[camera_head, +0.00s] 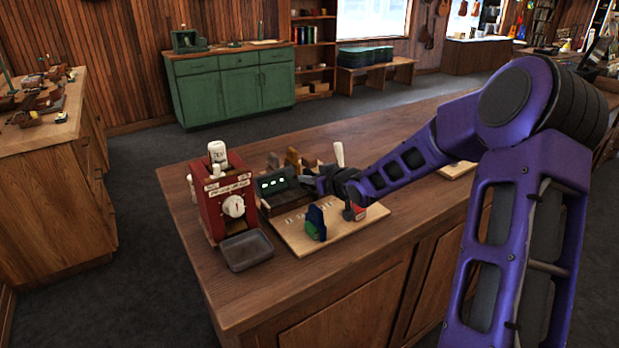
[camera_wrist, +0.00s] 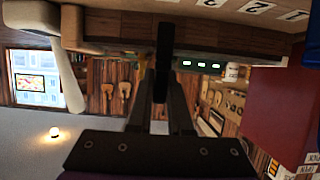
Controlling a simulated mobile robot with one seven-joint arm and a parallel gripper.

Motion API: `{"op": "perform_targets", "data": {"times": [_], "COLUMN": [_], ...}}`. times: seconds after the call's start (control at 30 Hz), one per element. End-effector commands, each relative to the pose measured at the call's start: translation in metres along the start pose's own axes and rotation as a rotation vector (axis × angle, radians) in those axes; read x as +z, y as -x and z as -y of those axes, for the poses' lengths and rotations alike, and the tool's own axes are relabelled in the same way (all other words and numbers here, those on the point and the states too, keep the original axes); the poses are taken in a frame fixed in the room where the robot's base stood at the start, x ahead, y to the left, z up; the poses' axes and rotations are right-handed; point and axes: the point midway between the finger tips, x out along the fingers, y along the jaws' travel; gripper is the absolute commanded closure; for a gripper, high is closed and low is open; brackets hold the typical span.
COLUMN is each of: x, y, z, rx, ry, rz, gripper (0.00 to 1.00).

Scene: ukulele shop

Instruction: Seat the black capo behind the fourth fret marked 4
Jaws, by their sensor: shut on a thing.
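My gripper (camera_head: 318,181) is over the bench near the light wooden board (camera_head: 290,240), largely hidden by my own wrist. In the wrist view, which looks upside down, my gripper (camera_wrist: 161,88) is shut on the upright black capo (camera_wrist: 163,48). The capo's far end overlaps a brown wooden bar (camera_wrist: 225,36); I cannot tell whether they touch. Number cards 1 (camera_wrist: 294,15) and 2 (camera_wrist: 259,5) show on the pale board, with another partly cut off. The fret marked 4 cannot be made out.
Blue and green pieces (camera_head: 315,222) and a red piece (camera_head: 356,208) stand on the board. A red machine with a dial (camera_head: 220,203), a grey tray (camera_head: 246,251) and a dark unit with green lights (camera_head: 272,186) are left of my gripper. A pale handle (camera_head: 339,153) rises behind.

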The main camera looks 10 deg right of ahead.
Motion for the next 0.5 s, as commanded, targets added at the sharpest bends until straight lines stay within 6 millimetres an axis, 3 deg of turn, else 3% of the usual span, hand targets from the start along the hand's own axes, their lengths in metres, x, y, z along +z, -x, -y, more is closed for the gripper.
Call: {"op": "perform_targets", "data": {"times": [0.43,0.47,0.5], "x": [0.0093,0.0091,0.0085], "y": [-0.0040,-0.0039,-0.0036], "z": [0.0002,0.0002,0.0002], "rx": [0.000,0.000,0.000], "ry": [0.000,0.000,0.000], "rz": [0.000,0.000,0.000], "gripper": [1.00,0.81,0.74]}}
